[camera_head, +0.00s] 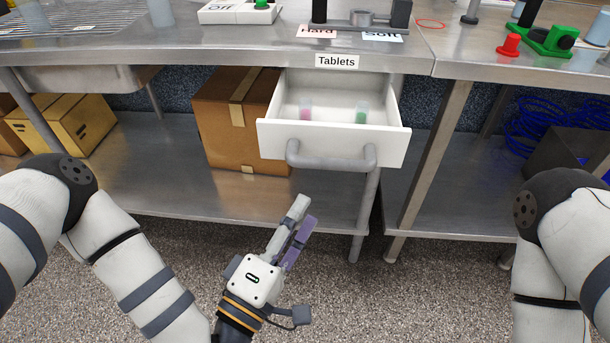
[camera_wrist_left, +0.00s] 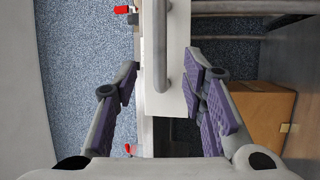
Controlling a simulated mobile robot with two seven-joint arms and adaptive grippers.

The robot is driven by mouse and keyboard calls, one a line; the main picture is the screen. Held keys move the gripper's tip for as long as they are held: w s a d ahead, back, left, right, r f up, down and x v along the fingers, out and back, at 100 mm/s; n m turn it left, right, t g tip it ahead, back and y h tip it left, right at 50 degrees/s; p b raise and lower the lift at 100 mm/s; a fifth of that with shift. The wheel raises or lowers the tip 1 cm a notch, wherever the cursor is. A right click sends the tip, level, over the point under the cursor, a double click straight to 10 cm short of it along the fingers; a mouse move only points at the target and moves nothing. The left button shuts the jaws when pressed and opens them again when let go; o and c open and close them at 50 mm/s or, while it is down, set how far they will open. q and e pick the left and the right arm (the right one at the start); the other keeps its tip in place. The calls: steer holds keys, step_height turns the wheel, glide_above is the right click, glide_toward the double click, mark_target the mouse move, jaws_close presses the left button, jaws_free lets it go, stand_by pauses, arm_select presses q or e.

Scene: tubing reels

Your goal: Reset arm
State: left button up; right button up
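My left gripper (camera_head: 303,213) is in front of and below the open drawer, apart from its handle. In the left wrist view its fingers (camera_wrist_left: 163,70) are spread wide, with nothing held between them. The white drawer (camera_head: 272,138) labelled Tablets is pulled out below the counter, with a grey bar handle (camera_head: 330,161) on its front. The handle also shows in the left wrist view (camera_wrist_left: 161,45), appearing between the fingers but farther off. My right arm shows at the right edge of the head view; its gripper is out of view.
A pinkish item (camera_head: 305,112) and a green one (camera_head: 361,114) sit inside the drawer. A cardboard box (camera_head: 221,125) stands on the lower shelf (camera_head: 300,203). The counter (camera_head: 190,50) spans above. Open speckled floor lies in front, around my left gripper.

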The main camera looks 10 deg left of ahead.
arm_select(q)
steer(key=s+a+f+m+g+y+p, duration=0.2)
steer(key=s+f+m+g, duration=0.95)
steer(key=s+f, duration=0.55)
steer(key=s+a+g+y+p, duration=0.1)
steer(key=s+a+g+y, duration=0.4)
steer(key=s+a+g, duration=0.4)
steer(key=s+a, duration=0.6)
steer(key=s, duration=0.1)
steer(key=shift+a+f+m+y, duration=0.15)
steer(key=shift+a+m+y, duration=0.2)
steer(key=shift+y, duration=0.05)
arm_select(e)
steer(key=shift+t, duration=0.8)
steer(key=w+r, duration=0.4)
steer(key=shift+r, duration=0.1)
